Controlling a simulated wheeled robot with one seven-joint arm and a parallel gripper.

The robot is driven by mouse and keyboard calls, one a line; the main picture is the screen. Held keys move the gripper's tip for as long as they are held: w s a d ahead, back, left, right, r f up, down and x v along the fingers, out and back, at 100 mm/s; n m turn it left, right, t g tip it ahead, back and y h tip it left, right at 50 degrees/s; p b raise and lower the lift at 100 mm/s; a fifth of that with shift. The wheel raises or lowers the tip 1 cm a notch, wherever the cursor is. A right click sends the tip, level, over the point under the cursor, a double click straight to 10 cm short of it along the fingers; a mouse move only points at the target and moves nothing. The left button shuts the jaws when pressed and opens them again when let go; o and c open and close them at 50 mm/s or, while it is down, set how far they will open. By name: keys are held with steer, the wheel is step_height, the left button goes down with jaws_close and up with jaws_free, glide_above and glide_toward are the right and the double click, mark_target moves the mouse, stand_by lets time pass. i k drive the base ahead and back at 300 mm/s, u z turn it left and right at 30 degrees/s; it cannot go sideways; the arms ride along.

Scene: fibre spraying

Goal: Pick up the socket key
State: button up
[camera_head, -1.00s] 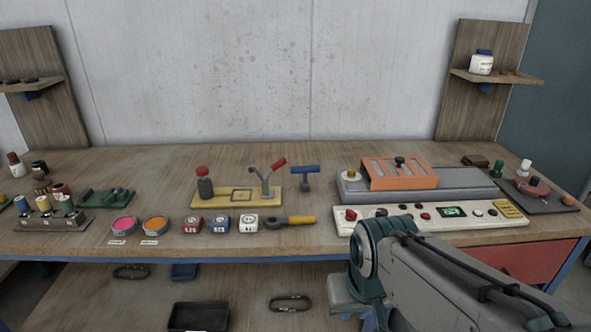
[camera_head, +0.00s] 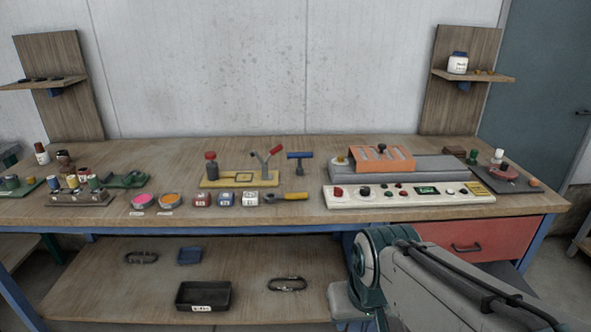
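A small tool with a blue T-shaped handle and a dark shaft, which looks like the socket key (camera_head: 300,156), stands upright on the workbench. It is just right of a yellow base plate (camera_head: 232,182) that carries a red-topped post and a red-handled lever. A tool with a yellow handle and a dark ring-shaped head (camera_head: 290,196) lies flat in front of it. My arm shows at the lower right, below the bench front, but its gripper end is not in view.
The wooden workbench (camera_head: 330,145) spans the view. A white control panel (camera_head: 405,196) and an orange-topped grey device (camera_head: 382,158) stand right of the blue-handled tool. Small red, blue and white blocks sit at the front. A black tray (camera_head: 203,296) is on the lower shelf.

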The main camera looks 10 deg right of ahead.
mark_target(299, 170)
steer(key=k, duration=0.6)
steer(key=u, duration=0.75)
steer(key=i, duration=2.15)
steer(key=z, duration=1.25)
steer(key=i, duration=0.35)
steer(key=z, duration=0.25)
